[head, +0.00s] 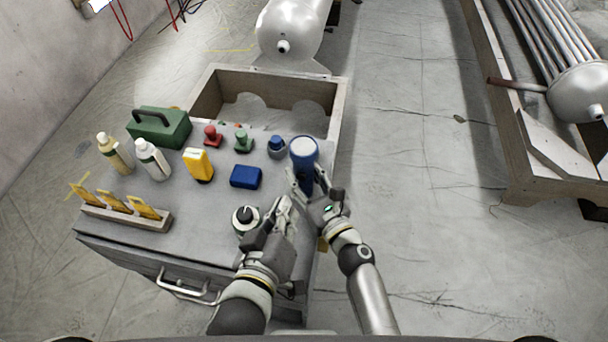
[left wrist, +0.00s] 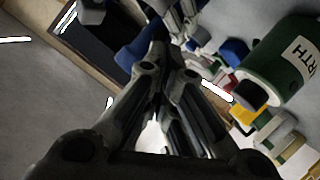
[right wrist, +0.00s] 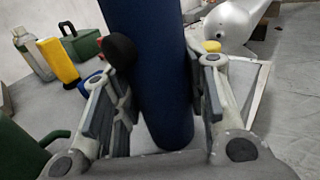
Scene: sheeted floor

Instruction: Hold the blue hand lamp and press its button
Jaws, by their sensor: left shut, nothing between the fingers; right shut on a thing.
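The blue hand lamp (head: 304,158) is upright at the right edge of the grey cabinet top, its pale round face up. My right gripper (head: 319,190) is shut on its lower body; in the right wrist view the dark blue body (right wrist: 152,70) stands between the fingers. There a black round part (right wrist: 121,50) sits by the left finger and a yellow round part (right wrist: 211,46) by the right one; I cannot tell which is the button. My left gripper (head: 283,210) is shut and empty, just left of the lamp. Its closed fingers show in the left wrist view (left wrist: 172,60).
An open wooden bin (head: 336,112) is behind.

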